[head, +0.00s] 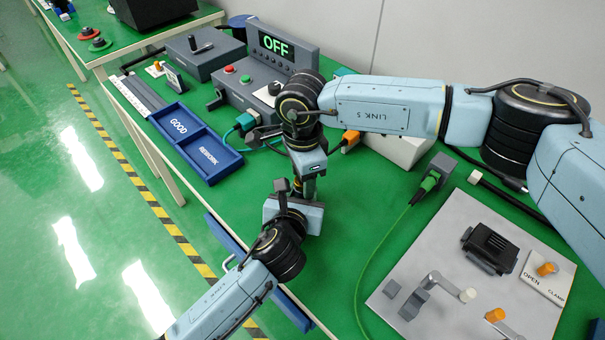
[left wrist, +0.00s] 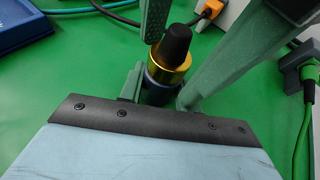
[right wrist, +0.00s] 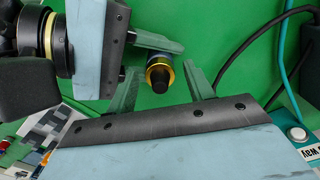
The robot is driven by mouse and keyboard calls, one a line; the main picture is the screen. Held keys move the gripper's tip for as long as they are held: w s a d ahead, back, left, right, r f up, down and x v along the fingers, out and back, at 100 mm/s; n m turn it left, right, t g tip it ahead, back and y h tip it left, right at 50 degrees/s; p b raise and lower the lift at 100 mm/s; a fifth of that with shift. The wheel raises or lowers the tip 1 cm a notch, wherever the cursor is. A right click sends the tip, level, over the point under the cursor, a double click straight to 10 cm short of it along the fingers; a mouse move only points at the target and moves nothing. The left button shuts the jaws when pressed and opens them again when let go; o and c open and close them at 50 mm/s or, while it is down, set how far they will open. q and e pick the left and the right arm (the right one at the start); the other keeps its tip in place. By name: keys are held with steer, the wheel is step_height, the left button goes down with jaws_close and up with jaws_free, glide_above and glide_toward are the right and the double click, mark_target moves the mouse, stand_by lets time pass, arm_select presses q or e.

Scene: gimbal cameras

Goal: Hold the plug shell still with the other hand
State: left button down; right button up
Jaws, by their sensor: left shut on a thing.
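The plug shell is a dark cylinder (left wrist: 159,90) with a gold ring and a black tip, upright in the left wrist view. My left gripper (left wrist: 160,98) is shut on its lower dark part. In the right wrist view the shell's gold ring and black tip (right wrist: 160,76) show between the fingers of my right gripper (right wrist: 162,78). Those fingers are spread, with green showing on both sides of the tip. In the head view my right gripper (head: 309,178) points down just above my left gripper, and the shell is mostly hidden between them.
A blue GOOD/REWORK tray (head: 195,143) lies to the left. A grey box with an OFF display (head: 268,75) stands behind. A grey fixture plate (head: 470,285) with levers is at right. A green connector (head: 431,181) trails a green cable. Green mat is open between.

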steer(key=shift+r, duration=0.15)
steer(key=shift+r, duration=2.15)
steer(key=shift+c, duration=0.4)
step_height(320, 180, up, 4)
steer(key=n, duration=0.4)
steer(key=shift+f+n, duration=0.25)
steer(key=shift+n, duration=0.15)
steer(key=shift+f, duration=4.05)
